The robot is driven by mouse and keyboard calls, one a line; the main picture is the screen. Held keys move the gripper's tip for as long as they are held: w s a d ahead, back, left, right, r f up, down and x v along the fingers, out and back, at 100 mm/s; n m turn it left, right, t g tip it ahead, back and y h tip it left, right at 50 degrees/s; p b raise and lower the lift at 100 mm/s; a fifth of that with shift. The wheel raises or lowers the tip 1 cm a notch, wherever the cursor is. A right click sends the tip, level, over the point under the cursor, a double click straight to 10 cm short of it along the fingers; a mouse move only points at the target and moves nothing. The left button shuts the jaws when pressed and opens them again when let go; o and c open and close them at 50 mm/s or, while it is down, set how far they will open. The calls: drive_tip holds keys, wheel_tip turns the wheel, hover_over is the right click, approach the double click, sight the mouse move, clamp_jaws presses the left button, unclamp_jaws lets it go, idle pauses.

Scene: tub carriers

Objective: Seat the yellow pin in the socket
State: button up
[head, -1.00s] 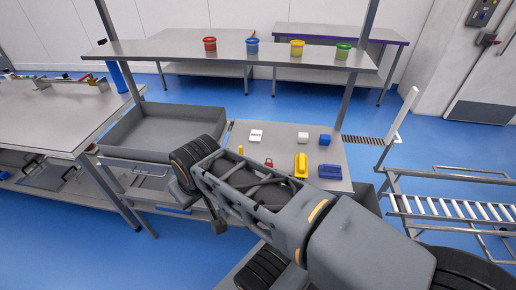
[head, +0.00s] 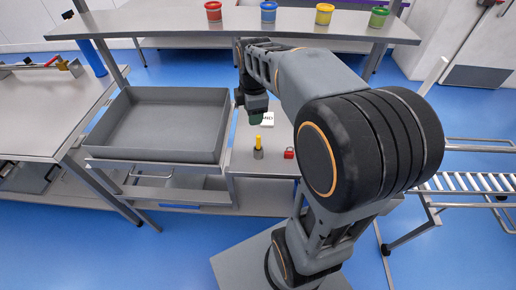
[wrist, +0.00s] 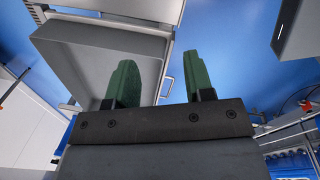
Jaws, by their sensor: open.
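The yellow pin (head: 258,142) stands upright on the grey bench in the head view. Its lower end meets a short dark grey cylinder (head: 258,154); I cannot tell whether that is the socket or part of the pin, nor how deep the pin sits. My gripper (head: 256,117) is above and behind the pin in the picture, apart from it, pointing down. In the wrist view its two green fingers (wrist: 156,82) are spread with nothing between them. The pin does not show in the wrist view.
A red padlock (head: 289,154) lies just right of the pin. A white printed card (head: 267,119) is behind it. A large empty grey tray (head: 160,156) stands to the left. Several colored tubs, including a red one (head: 213,12), stand on the back shelf. My arm hides the bench's right part.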

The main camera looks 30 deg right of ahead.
sight(258, 136)
drive_tip(key=w+d+f+n, duration=0.1)
drive_tip(key=f+n, duration=0.1)
drive_tip(key=f, duration=0.2)
drive_tip(key=w+d+f+n+g, duration=0.1)
drive_tip(key=w+f+n, duration=0.1)
drive_tip(key=f, duration=0.2)
drive_tip(key=w+d+f+n, duration=0.1)
drive_tip(key=f+n, duration=0.2)
drive_tip(key=f, duration=0.1)
drive_tip(key=shift+w+d, duration=0.35)
drive_tip(key=shift+s+d+f+p, duration=0.15)
drive_tip(key=shift+f+p, duration=0.15)
drive_tip(key=shift+f, duration=1.05)
drive_tip(key=shift+s+a+f+p, duration=0.1)
drive_tip(key=shift+f+p, duration=0.15)
drive_tip(key=shift+f, duration=1.1)
clamp_jaws()
